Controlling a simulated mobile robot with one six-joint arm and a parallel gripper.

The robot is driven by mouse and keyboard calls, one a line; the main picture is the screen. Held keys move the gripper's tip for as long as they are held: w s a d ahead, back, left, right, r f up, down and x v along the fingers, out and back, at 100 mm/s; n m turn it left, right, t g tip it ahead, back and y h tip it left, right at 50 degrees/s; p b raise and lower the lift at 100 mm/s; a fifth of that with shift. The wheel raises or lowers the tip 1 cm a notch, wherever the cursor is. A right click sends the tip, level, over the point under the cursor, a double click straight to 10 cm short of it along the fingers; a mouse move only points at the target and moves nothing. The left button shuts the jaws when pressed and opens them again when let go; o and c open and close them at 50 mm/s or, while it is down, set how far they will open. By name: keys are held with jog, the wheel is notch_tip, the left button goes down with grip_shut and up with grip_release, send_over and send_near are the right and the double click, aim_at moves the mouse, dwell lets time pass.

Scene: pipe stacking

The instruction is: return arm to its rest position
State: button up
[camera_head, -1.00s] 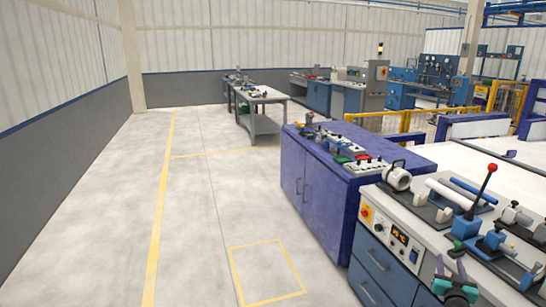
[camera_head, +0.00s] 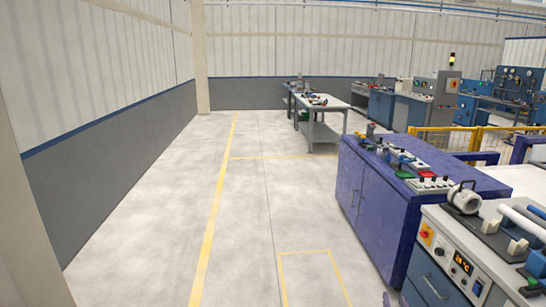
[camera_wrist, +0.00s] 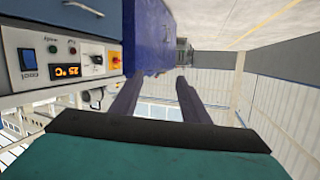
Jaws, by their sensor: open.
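My gripper (camera_wrist: 158,80) shows in the wrist view with its two dark fingers spread apart. Nothing is held between them. The fingers point toward open space beside the purple cabinet (camera_wrist: 146,40), touching nothing that I can see. The wrist picture is upside down. In the head view, most of the arm is out of frame; only a small dark tip shows at the bottom edge, and I cannot tell which part it is.
The workbench with its control panel (camera_head: 455,262) stands at the right, holding a pipe-like white part (camera_head: 464,198). The purple cabinet (camera_head: 375,205) stands behind it. A grey table (camera_head: 320,102) stands farther back. The floor (camera_head: 150,215) at left is clear.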

jog(key=s+a+f+n+g+y, duration=0.1)
jog(key=s+a+f+g, duration=0.2)
jog(key=a+f, duration=0.7)
jog(key=s+a+f+g+y, duration=0.2)
jog(key=a+f, duration=0.5)
jog(key=a, duration=0.4)
jog(key=s+a+f+n+g, duration=0.1)
jog(key=s+a+f+g, duration=0.25)
jog(key=s, duration=0.25)
jog(key=s+a+f+n+g, duration=0.1)
jog(key=s+a+f+g, duration=0.1)
jog(key=s+a+f, duration=0.35)
jog(key=s+a+n+g+y, duration=0.1)
jog(key=s+g, duration=0.3)
jog(key=s, duration=0.7)
jog(key=s+a+r+n+g+y, duration=0.1)
jog(key=s+a+g, duration=0.3)
jog(key=s, duration=0.8)
jog(key=shift+s+n+g, duration=0.3)
jog(key=shift+g, duration=0.35)
jog(key=shift+c, duration=1.3)
